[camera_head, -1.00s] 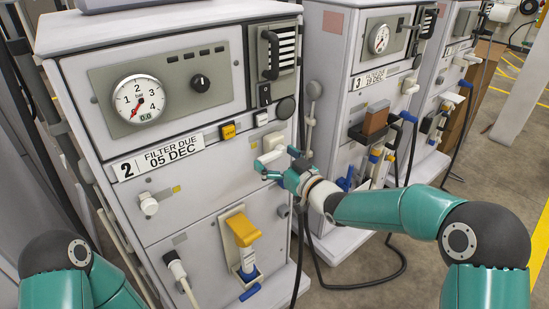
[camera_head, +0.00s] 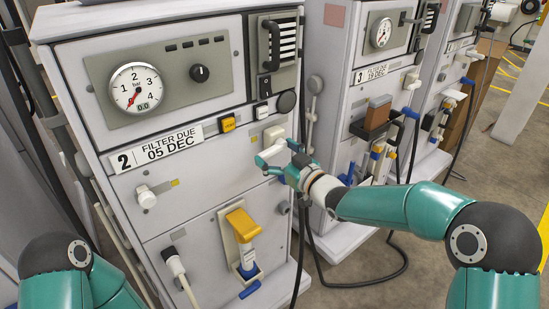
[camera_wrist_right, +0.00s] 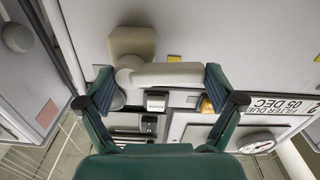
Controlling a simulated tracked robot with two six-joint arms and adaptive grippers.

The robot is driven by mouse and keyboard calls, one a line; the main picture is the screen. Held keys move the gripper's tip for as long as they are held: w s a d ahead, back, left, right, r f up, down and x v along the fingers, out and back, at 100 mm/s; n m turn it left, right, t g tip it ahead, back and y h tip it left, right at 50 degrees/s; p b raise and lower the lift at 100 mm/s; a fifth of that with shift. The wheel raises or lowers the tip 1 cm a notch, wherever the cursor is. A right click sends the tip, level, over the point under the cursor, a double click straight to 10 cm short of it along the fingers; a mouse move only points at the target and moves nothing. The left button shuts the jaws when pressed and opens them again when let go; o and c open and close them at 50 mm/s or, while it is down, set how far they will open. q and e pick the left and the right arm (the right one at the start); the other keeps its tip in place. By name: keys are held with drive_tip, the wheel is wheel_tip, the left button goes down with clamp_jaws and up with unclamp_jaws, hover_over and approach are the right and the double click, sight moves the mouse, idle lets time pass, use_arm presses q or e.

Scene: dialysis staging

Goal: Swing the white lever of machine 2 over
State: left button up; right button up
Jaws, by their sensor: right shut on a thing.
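Machine 2 (camera_head: 190,200) is the large pale cabinet at the left of the head view, with a "2" on its filter label (camera_head: 160,149). Its white lever (camera_head: 270,153) sits on a cream mount (camera_head: 273,134) at the right of the front panel. My right gripper (camera_head: 285,168) is at the lever, coming from the right. In the right wrist view the lever (camera_wrist_right: 170,75) lies lengthwise between the two fingertips of my right gripper (camera_wrist_right: 157,82), which is shut on it. My left arm shows at the lower left of the head view; its gripper is out of frame.
A yellow lever (camera_head: 242,224) and a white knob (camera_head: 146,196) are on the same front panel. Machine 3 (camera_head: 345,100) stands to the right, with a dark tray (camera_head: 375,130) and hoses. A black cable (camera_head: 395,268) lies on the floor between.

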drive_tip(key=shift+w+d+f+n+b, duration=0.3)
drive_tip(key=shift+f+n+b, duration=0.3)
drive_tip(key=shift+n+b, duration=2.1)
drive_tip(key=shift+w+d+f+n+b, duration=0.3)
drive_tip(key=shift+f+n+b, duration=0.3)
drive_tip(key=shift+n+b, duration=2.1)
drive_tip(key=shift+w+d+f+n+b, duration=0.2)
drive_tip(key=shift+d+f+n+b, duration=0.3)
drive_tip(key=shift+n+b, duration=2.15)
drive_tip(key=shift+a+f+n+p, duration=0.1)
drive_tip(key=shift+n+p, duration=0.2)
drive_tip(key=shift+n, duration=0.15)
drive_tip(key=o, duration=1.3)
drive_tip(key=shift+o, duration=0.2)
